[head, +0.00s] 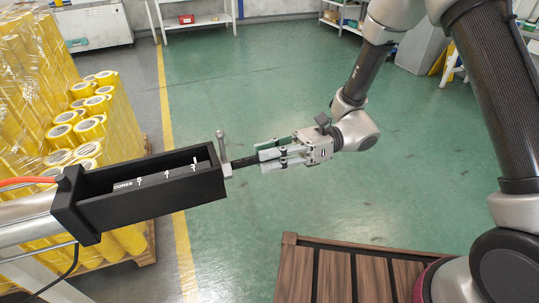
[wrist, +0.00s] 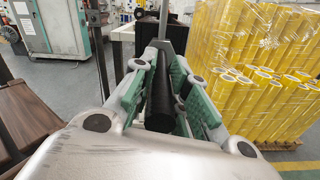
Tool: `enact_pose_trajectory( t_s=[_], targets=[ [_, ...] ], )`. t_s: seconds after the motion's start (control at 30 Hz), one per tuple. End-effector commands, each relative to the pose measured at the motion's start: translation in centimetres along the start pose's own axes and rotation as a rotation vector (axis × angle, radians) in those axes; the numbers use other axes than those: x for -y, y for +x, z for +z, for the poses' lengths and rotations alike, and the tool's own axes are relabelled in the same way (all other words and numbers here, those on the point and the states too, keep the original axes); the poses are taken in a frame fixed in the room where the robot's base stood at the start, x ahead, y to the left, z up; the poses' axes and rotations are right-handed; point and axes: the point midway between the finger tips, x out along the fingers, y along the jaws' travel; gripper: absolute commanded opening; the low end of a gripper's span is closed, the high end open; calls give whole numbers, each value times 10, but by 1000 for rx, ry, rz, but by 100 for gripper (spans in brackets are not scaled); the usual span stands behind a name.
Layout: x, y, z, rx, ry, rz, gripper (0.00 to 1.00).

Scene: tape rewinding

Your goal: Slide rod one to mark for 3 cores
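A grey upright pin (head: 220,146) stands where the rod meets the housing. A scale plate (head: 128,186) inside the housing reads CORES with white marks, the rightmost (head: 194,163) seemingly 3. The pin is just right of that mark. My gripper (head: 262,156) is at the rod's free end, in line with it. In the wrist view the dark rod (wrist: 160,104) lies between my green finger pads; whether both pads press on it cannot be told.
A wrapped pallet of yellow rolls (head: 97,122) stands behind the housing; it also shows at right in the wrist view (wrist: 245,45). A brown slatted platform (head: 335,270) is at the lower middle. The green floor (head: 255,100) around my gripper is clear.

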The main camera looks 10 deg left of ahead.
Motion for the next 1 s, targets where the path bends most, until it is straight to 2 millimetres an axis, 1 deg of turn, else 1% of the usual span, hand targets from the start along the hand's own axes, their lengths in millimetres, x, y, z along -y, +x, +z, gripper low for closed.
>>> enact_pose_trajectory(
  t_s=[0.1, 0.2, 0.4, 0.43, 0.5, 0.53, 0.67, 0.77, 0.87, 0.9, 1.0],
  targets=[
    [0, 0, 0, -1, 1, 0, 0],
    [0, 6, 0, -1, 1, 2, 0],
    [0, 6, 0, -1, 2, 0, 0],
    [0, 6, 0, -1, 2, 0, 19],
    [0, 6, -1, -1, 2, 0, 32],
    [0, 6, -1, -1, 2, 0, 35],
    [0, 3, -1, -1, 2, -1, 35],
    [1, -6, -1, -1, 2, -4, 35],
    [1, -26, -1, -1, 2, -5, 36],
    [1, -36, -1, -1, 2, -5, 40],
    [1, -59, 0, -1, 0, -5, 40]
  ],
)
